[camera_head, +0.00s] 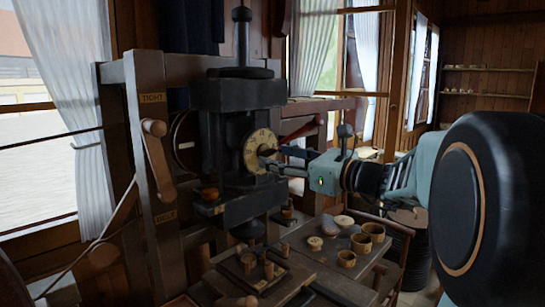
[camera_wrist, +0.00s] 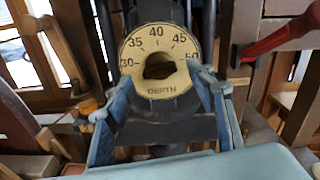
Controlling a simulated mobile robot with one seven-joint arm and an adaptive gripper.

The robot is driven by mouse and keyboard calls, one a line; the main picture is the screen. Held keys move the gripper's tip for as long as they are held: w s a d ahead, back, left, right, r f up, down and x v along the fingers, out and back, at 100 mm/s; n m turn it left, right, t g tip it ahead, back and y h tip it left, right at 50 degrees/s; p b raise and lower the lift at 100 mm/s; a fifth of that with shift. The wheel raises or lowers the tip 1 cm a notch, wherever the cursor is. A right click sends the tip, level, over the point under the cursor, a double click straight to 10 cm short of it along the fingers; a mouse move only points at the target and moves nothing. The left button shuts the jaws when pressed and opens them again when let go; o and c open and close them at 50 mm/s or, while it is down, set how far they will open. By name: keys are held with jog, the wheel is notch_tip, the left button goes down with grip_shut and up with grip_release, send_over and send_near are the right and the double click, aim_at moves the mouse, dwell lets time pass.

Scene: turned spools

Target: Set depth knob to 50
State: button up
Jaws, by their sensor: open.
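The depth dial (camera_head: 259,150) is a round cream plate on the front of the dark machine. In the wrist view the dial (camera_wrist: 137,52) reads 30, 35, 40, 45 and 50, with DEPTH below. A dark brown knob (camera_wrist: 158,67) shows at its centre; I cannot tell which number it points to. My gripper (camera_head: 276,160) is at the dial from the right. In the wrist view my gripper (camera_wrist: 156,97) is open, with one finger on each side of the lower dial and nothing held. Whether the fingers touch the dial is unclear.
A wooden lever on a post (camera_head: 157,160) marked TIGHT and BELT stands left. Wooden cups (camera_head: 361,243) and a tray of spools (camera_head: 253,270) sit on the bench below.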

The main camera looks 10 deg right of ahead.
jog(key=v, duration=1)
